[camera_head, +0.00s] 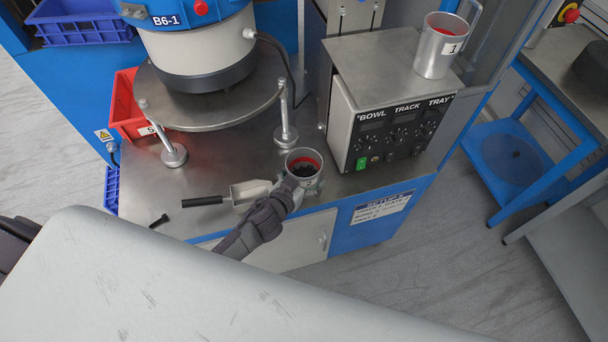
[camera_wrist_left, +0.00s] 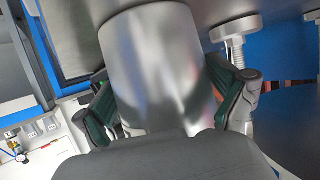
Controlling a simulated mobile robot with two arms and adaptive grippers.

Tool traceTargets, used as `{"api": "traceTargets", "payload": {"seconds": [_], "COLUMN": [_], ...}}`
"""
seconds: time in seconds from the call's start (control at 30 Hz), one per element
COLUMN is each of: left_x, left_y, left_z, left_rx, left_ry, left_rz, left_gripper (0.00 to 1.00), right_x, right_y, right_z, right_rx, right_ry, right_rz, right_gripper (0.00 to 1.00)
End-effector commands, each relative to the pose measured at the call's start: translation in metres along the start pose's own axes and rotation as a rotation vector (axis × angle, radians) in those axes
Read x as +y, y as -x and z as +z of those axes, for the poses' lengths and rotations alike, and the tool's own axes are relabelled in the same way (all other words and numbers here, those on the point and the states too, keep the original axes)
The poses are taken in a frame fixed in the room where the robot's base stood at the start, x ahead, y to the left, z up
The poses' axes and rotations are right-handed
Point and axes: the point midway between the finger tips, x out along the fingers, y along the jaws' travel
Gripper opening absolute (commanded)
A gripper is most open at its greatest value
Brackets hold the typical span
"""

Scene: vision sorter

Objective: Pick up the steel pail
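A steel pail (camera_head: 303,160) with a red inside and dark pieces in it is upright at the front of the steel bench top. My left gripper (camera_head: 303,184) reaches it from the front, with its fingers around the pail's wall. In the left wrist view the pail's shiny wall (camera_wrist_left: 160,70) fills the gap between the two green-padded fingers (camera_wrist_left: 165,105), which look shut on it. I cannot tell whether its base touches the bench. A second steel pail (camera_head: 437,46), labelled 1 and with a handle, stands on the control box. My right gripper is not in view.
The control box (camera_head: 385,70) stands close right of the gripped pail. A scoop (camera_head: 245,192) with a black handle and a black bolt (camera_head: 158,220) lie to the left. The feeder's post (camera_head: 286,125) is just behind, and a red bin (camera_head: 128,105) is further left.

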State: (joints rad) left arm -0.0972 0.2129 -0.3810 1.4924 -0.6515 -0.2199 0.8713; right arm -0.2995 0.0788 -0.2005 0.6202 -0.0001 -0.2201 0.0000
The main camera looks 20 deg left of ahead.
Motion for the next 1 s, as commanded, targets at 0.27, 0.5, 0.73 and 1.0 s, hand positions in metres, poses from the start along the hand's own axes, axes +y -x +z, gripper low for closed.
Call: {"api": "traceTargets", "payload": {"seconds": [0.27,0.5,0.73,1.0], "left_x": [0.0,0.0,0.0,-0.001], "left_y": [0.0,0.0,0.001,0.011], "left_z": [0.0,-0.003,-0.005,-0.03], "left_rx": [0.0,0.005,0.006,0.008], "left_ry": [0.0,0.0,0.0,-0.001], "left_rz": [0.0,0.001,0.001,0.001], "left_gripper": [0.43,0.18,0.18,0.18], "right_x": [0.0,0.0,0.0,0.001], "right_y": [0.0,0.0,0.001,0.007], "right_z": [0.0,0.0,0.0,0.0], "right_rx": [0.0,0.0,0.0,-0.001], "right_ry": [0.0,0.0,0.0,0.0], "right_rz": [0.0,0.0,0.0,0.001], "right_gripper": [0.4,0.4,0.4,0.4]}}
